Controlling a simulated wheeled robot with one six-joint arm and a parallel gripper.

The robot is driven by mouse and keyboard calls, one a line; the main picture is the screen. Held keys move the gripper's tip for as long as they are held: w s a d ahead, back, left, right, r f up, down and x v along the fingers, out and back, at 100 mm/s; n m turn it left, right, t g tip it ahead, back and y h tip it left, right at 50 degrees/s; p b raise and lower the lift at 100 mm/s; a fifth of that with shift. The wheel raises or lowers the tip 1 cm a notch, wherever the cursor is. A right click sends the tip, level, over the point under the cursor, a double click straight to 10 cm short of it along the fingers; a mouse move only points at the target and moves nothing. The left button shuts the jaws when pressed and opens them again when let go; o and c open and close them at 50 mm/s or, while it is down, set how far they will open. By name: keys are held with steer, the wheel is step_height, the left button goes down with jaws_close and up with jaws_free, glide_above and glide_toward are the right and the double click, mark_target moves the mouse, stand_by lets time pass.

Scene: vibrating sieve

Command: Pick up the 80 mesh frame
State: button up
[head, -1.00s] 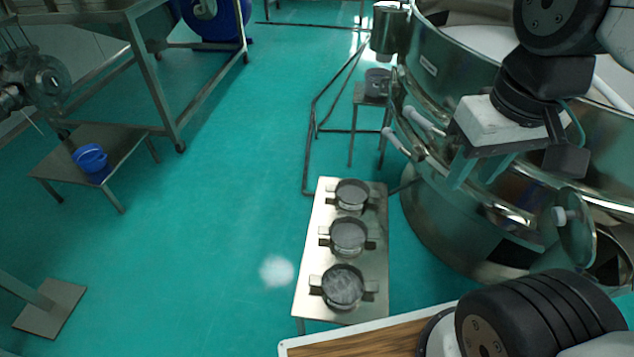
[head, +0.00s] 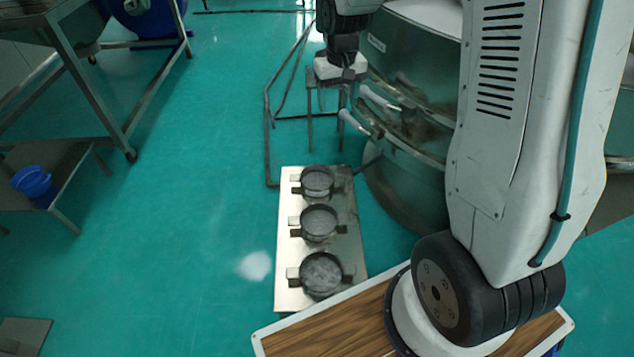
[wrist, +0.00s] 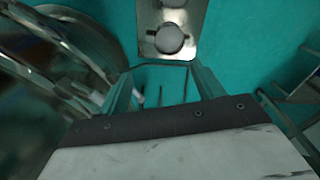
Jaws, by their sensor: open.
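Three round grey mesh frames with side handles stand in a row on a low metal bench (head: 291,255): a far frame (head: 317,181), a middle frame (head: 319,221) and a near frame (head: 321,273). I cannot read any mesh number, so I cannot tell which is the 80 mesh frame. My gripper (head: 338,92) is open and empty, beyond the far end of the bench and above it.
A large round steel sieve machine (head: 410,165) stands right of the bench, with clamp handles jutting toward it. A thin rail (head: 267,140) stands behind the bench. A blue bucket (head: 33,182) sits on a low table at the left. The floor left of the bench is clear.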

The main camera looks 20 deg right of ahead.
glide_above(339, 175)
steer(key=a, duration=0.2)
step_height(339, 175, down, 19)
steer(key=shift+m+g, duration=0.3)
steer(key=shift+m, duration=0.1)
steer(key=f, duration=0.7)
steer(key=d+f, duration=0.1)
steer(key=f, duration=0.5)
steer(key=d+f, duration=0.1)
steer(key=f, duration=0.6)
steer(key=shift+f, duration=0.35)
steer(key=shift+w, duration=0.1)
steer(key=c, duration=1.2)
